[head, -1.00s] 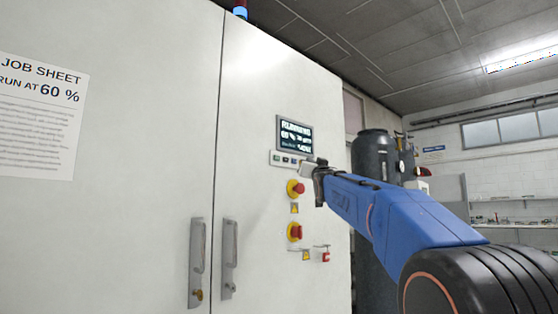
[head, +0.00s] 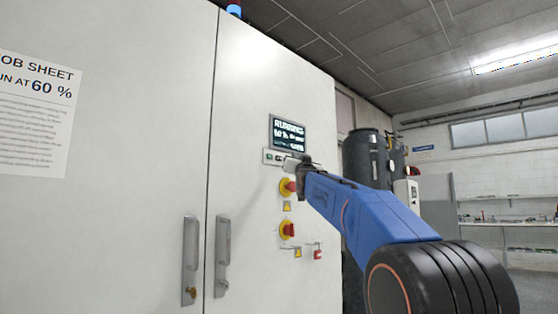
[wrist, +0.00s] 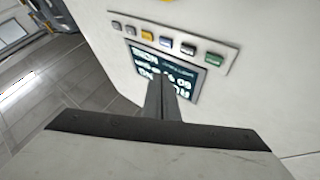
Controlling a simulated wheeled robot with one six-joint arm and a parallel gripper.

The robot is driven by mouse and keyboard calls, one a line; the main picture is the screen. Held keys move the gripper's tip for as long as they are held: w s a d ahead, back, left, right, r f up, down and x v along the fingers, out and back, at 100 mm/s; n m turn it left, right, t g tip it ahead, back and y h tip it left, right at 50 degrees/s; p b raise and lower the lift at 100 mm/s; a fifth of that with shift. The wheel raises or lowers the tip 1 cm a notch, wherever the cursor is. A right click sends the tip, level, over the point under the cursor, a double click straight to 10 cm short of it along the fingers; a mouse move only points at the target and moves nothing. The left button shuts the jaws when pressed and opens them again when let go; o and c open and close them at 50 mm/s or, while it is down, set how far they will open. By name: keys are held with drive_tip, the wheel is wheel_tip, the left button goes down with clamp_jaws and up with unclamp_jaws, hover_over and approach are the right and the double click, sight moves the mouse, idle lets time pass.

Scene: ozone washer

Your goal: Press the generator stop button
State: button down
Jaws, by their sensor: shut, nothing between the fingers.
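A row of small buttons sits on a pale strip (head: 273,156) under the lit display (head: 289,132) on the white cabinet; the display reads "RUNNING". In the wrist view the same strip (wrist: 172,42) and display (wrist: 190,82) appear upside down, with grey, yellow, blue and green buttons. Their labels are too small to read, so I cannot tell which one is the stop button. My gripper (head: 289,163) is shut and empty, just in front of the strip and covering its right part in the head view. In the wrist view its fingers (wrist: 161,90) cover part of the display; contact is not clear.
A red padlock (head: 318,253) hangs lower right. Door handles (head: 222,256) stick out at left. Dark tanks (head: 367,158) stand behind my arm.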

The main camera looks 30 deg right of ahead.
drive_tip(key=shift+w+a, duration=0.3)
drive_tip(key=shift+w, duration=0.5)
drive_tip(key=shift+w+a, duration=0.3)
drive_tip(key=shift+w, duration=0.55)
drive_tip(key=shift+w+a, duration=0.3)
drive_tip(key=shift+w, duration=0.5)
drive_tip(key=shift+w, duration=0.15)
drive_tip(key=shift+w+a, duration=0.15)
drive_tip(key=shift+w, duration=0.1)
drive_tip(key=shift+w+a, duration=0.1)
drive_tip(key=shift+w, duration=0.25)
idle(1.0)
drive_tip(key=shift+s+d, duration=0.25)
drive_tip(key=shift+s, duration=0.5)
drive_tip(key=s, duration=0.1)
drive_tip(key=s+d, duration=0.1)
drive_tip(key=s, duration=0.2)
drive_tip(key=shift+s+d, duration=0.35)
idle(0.4)
